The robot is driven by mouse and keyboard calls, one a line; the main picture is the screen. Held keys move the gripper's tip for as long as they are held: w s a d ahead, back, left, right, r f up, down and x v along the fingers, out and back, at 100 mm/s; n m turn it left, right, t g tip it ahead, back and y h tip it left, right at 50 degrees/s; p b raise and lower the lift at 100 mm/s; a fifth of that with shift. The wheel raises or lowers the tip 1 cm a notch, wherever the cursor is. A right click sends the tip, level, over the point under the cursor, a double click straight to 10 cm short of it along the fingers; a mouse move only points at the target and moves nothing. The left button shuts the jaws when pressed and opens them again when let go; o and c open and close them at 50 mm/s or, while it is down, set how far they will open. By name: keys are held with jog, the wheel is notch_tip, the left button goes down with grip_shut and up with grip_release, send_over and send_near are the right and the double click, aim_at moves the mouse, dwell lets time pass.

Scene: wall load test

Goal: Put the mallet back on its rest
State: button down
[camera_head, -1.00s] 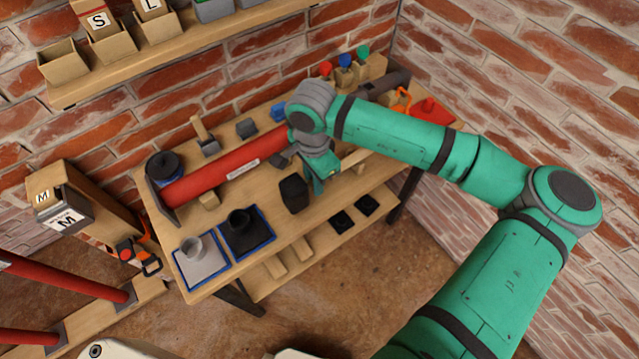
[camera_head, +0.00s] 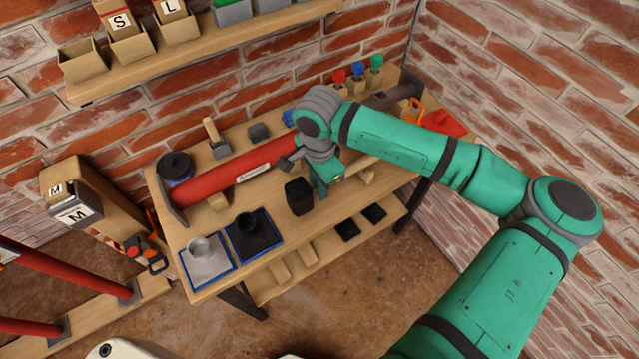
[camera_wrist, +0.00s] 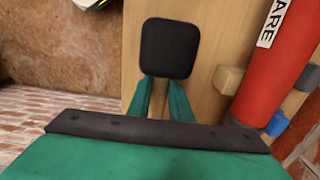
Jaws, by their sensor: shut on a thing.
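The mallet has a black, square-ended head (camera_head: 298,196) and sits over the front part of the workbench in the head view. Its head (camera_wrist: 168,47) also shows beyond my fingers in the wrist view. My gripper (camera_wrist: 162,98) is shut just behind the head, on the handle, which is mostly hidden by my fingers. In the head view, my gripper (camera_head: 322,186) is beside the head, and a pale wooden bar, seemingly the handle, shows to its right. I cannot tell whether the mallet touches the bench.
A red cylinder (camera_head: 235,170) lies along the bench behind the mallet. Two blue-edged trays (camera_head: 222,272) with cups are at the front left. A grey block with a wooden handle (camera_head: 218,148) stands behind the cylinder. An orange clamp (camera_head: 411,112) is at the right.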

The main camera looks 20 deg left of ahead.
jog(key=shift+f, duration=0.45)
dwell(0.4)
jog(key=shift+d+f, duration=0.1)
jog(key=shift+f, duration=0.05)
jog(key=shift+f, duration=0.3)
jog(key=shift+a, duration=0.2)
jog(key=c, duration=0.9)
grip_release()
jog(key=shift+d+f, duration=0.1)
jog(key=shift+r, duration=4.05)
